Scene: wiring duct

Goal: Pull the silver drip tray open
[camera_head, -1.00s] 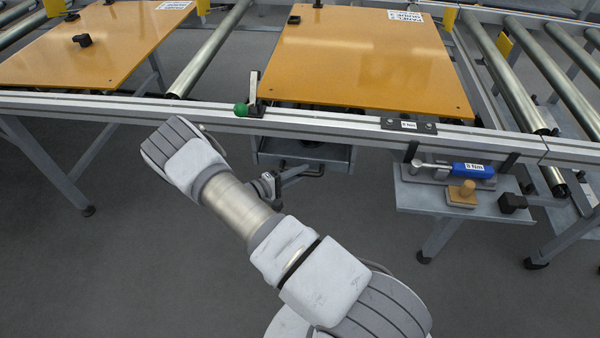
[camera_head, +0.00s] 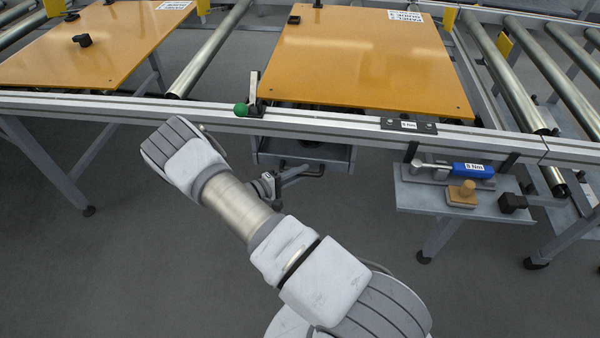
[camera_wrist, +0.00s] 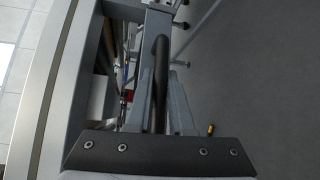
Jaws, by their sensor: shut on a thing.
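The silver-grey drip tray (camera_head: 338,157) hangs under the front rail, below the right orange panel. Its dark bar handle (camera_head: 312,174) shows at the tray's front, partly hidden by my arm. In the wrist view the dark handle (camera_wrist: 161,50) runs between the two grey fingers of my gripper (camera_wrist: 162,95), which is shut on it. In the head view my gripper (camera_head: 290,177) is small and partly hidden behind my arm, at the handle. The tray's inside is mostly hidden under the rail.
A side shelf (camera_head: 420,198) at the right holds a blue-handled tool (camera_head: 470,169), a wooden block (camera_head: 461,194) and a black block (camera_head: 512,202). A green knob (camera_head: 241,109) sits on the rail. The grey floor in front of the tray is clear apart from my arm.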

